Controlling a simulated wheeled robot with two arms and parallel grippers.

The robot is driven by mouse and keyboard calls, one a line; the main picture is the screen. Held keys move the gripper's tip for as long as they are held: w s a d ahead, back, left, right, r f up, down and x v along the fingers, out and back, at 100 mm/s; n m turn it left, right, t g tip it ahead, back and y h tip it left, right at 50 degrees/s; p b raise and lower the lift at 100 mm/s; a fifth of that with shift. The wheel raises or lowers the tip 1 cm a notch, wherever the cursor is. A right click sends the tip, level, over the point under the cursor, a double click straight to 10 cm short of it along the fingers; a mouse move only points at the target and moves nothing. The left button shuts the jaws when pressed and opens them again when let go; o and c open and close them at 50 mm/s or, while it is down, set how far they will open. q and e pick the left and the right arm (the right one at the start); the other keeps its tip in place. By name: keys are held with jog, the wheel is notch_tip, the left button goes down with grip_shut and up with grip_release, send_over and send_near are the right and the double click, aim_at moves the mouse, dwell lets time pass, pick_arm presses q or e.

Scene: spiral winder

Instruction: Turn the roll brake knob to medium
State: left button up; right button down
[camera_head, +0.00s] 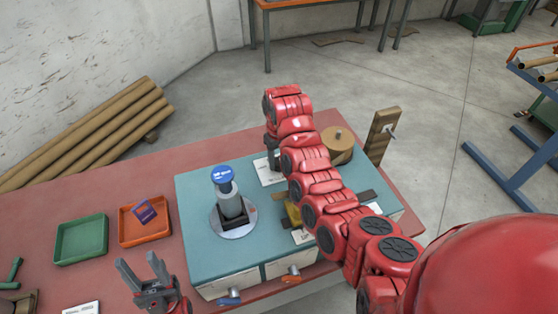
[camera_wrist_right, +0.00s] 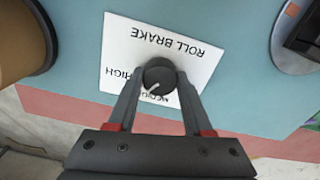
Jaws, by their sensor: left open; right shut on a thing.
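The roll brake knob (camera_wrist_right: 160,70) is dark and round, with a white pointer mark on its lower left side in the right wrist view. It sits on a white label plate (camera_wrist_right: 185,45) reading "ROLL BRAKE", upside down here. "HIGH" shows left of the knob; the lettering below it is partly covered. My right gripper (camera_wrist_right: 159,84) is shut on the knob, one finger on each side. In the head view the plate (camera_head: 268,171) is partly hidden by my right arm, and I cannot make out the knob. My left gripper (camera_head: 155,279) is open and empty at the front left.
Green (camera_head: 82,240) and orange (camera_head: 146,232) trays lie to the left. Bare red table lies behind the trays.

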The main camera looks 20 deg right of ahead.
jog(key=n, duration=0.6)
jog(key=shift+n, duration=0.4)
dwell(0.3)
jog(key=shift+c, duration=1.5)
grip_release()
jog(key=shift+r+p, duration=0.4)
jog(key=shift+r, duration=0.1)
notch_tip(320, 180, up, 3)
jog(key=shift+d+f+p, duration=0.15)
jog(key=shift+f+p, duration=0.05)
jog(key=shift+p, duration=0.4)
notch_tip(320, 180, up, 14)
jog(key=b, duration=0.1)
jog(key=shift+b, duration=0.3)
